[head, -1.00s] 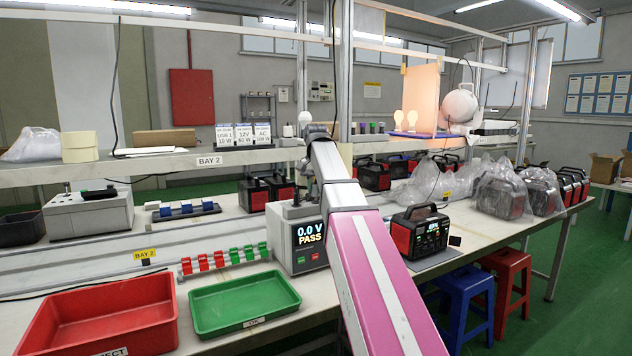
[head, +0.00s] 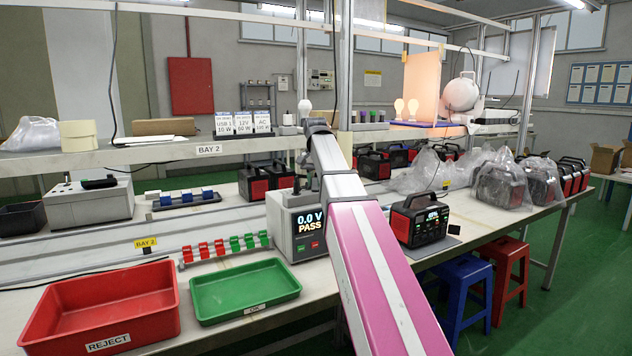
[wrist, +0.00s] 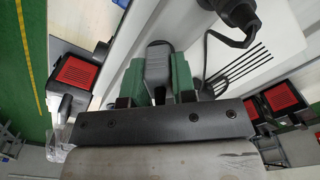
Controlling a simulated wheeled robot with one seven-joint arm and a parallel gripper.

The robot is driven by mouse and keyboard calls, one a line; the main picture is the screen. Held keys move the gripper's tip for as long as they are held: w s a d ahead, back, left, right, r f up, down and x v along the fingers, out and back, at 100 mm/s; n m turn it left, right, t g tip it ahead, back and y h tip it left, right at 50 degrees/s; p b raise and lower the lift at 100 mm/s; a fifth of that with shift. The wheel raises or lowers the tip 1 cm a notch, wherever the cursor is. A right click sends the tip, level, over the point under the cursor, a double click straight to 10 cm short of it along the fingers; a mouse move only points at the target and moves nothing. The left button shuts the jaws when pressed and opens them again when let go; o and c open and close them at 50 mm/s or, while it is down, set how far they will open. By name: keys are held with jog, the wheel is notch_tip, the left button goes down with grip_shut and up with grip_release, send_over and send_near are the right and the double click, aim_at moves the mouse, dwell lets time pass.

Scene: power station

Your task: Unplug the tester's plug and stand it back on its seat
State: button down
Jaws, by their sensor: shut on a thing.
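The tester (head: 308,232) is a pale box on the bench, and its display reads 0.0 V PASS. In the wrist view its white top (wrist: 262,60) shows dark slots and a black fitting (wrist: 235,14). My gripper (wrist: 156,76) has green fingers, shut on a dark grey plug (wrist: 157,62). The plug is close beside the tester's top in that view. In the head view my arm hides most of the gripper and the plug. A red and black power station (head: 418,222) with a lit display stands right of my arm. The plug's seat cannot be made out clearly.
A red REJECT tray (head: 60,345) and a green tray (head: 225,310) lie at the bench front. Red and green clips (head: 225,247) stand in a row behind. A shelf (head: 150,152) spans above. Bagged units (head: 500,180) stand at right; blue and red stools (head: 470,275) stand below.

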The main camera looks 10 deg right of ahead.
dwell(0.3)
jog(key=c, duration=0.8)
grip_release()
jog(key=shift+c, duration=0.2)
